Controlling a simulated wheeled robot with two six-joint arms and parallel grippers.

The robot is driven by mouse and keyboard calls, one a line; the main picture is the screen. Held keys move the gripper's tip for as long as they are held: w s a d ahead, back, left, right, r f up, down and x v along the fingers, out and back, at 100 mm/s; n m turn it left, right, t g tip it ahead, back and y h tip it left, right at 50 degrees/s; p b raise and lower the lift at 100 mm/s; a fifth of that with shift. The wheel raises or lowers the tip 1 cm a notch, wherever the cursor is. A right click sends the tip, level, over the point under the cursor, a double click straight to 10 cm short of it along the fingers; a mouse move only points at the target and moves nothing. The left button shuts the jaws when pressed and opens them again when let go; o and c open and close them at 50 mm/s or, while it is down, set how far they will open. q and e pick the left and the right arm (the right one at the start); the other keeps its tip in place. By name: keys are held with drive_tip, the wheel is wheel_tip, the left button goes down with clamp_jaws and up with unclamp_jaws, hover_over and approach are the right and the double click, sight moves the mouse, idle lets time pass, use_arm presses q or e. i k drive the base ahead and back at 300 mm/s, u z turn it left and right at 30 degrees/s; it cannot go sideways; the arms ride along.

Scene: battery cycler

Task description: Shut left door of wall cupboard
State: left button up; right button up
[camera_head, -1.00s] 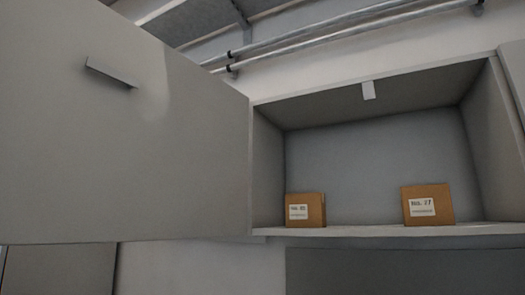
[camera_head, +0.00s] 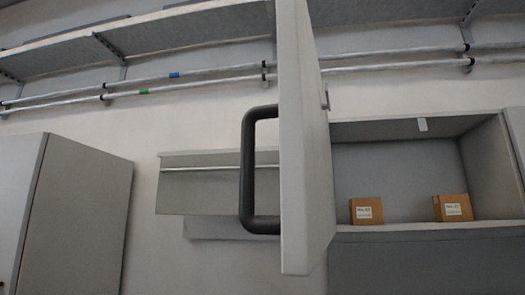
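The left door (camera_head: 306,150) of the wall cupboard stands open, swung out toward me and seen nearly edge-on. Its dark D-shaped handle (camera_head: 247,170) is on the door's outer face, on the left side. The cupboard (camera_head: 395,165) is open behind and to the right of the door, and its grey inside shows. Neither of my grippers shows in the head view.
Two small cardboard boxes, a left one (camera_head: 366,211) and a right one (camera_head: 452,207), stand on the cupboard floor. Another grey cabinet (camera_head: 75,215) is at the left. A wall panel (camera_head: 205,185) is behind the handle. Pipes (camera_head: 130,92) run above.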

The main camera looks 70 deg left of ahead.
sight(307, 225)
drive_tip(key=k, duration=0.2)
drive_tip(key=u, duration=1.5)
drive_tip(key=i, duration=0.5)
drive_tip(key=k, duration=1.75)
drive_tip(key=u, duration=0.1)
drive_tip(key=i, duration=0.75)
drive_tip(key=u, duration=0.3)
